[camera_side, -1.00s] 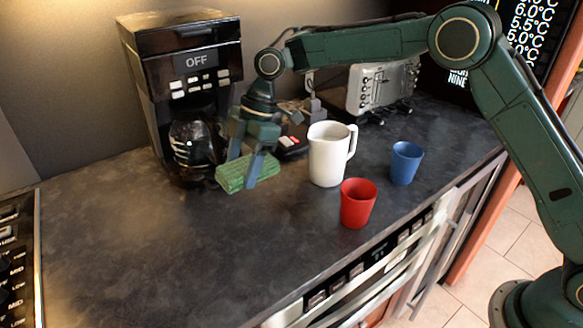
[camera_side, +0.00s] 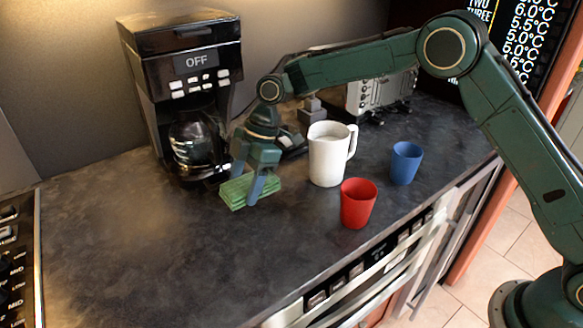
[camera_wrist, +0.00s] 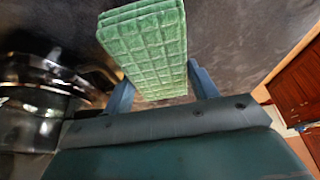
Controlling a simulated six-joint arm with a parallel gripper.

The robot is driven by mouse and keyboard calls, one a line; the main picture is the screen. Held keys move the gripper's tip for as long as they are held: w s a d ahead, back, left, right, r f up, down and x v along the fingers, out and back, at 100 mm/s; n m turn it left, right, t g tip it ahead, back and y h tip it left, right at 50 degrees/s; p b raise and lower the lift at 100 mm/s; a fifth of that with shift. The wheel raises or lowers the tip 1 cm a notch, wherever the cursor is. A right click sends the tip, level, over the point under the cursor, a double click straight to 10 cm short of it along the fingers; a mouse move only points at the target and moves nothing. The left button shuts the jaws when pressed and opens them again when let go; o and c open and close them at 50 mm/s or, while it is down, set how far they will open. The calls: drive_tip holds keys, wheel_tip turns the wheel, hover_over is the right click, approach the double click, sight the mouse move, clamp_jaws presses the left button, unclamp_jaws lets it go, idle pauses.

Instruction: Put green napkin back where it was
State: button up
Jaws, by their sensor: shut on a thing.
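The green napkin (camera_side: 236,194) is a folded, quilted block in front of the coffee maker, at or just above the dark counter; I cannot tell whether it touches. My gripper (camera_side: 249,190) points down and is shut on the napkin, with one finger on its near side. In the wrist view the napkin (camera_wrist: 146,45) fills the space between the two fingers of my gripper (camera_wrist: 160,88), and its far end sticks out past them.
The coffee maker (camera_side: 183,60) with its glass carafe stands close behind the napkin. A white pitcher (camera_side: 326,162), a red cup (camera_side: 358,205) and a blue cup (camera_side: 405,164) stand to the right. A toaster (camera_side: 382,92) is at the back. The counter (camera_side: 150,250) at front left is clear.

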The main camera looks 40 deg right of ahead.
drive_tip(key=shift+f, duration=1.55)
drive_tip(key=o, duration=1.1)
drive_tip(key=shift+f, duration=0.15)
drive_tip(key=v, duration=1.1)
drive_tip(key=shift+d+r, duration=0.15)
drive_tip(key=shift+r, duration=0.2)
drive_tip(key=shift+d+r, duration=0.1)
drive_tip(key=shift+r, duration=0.2)
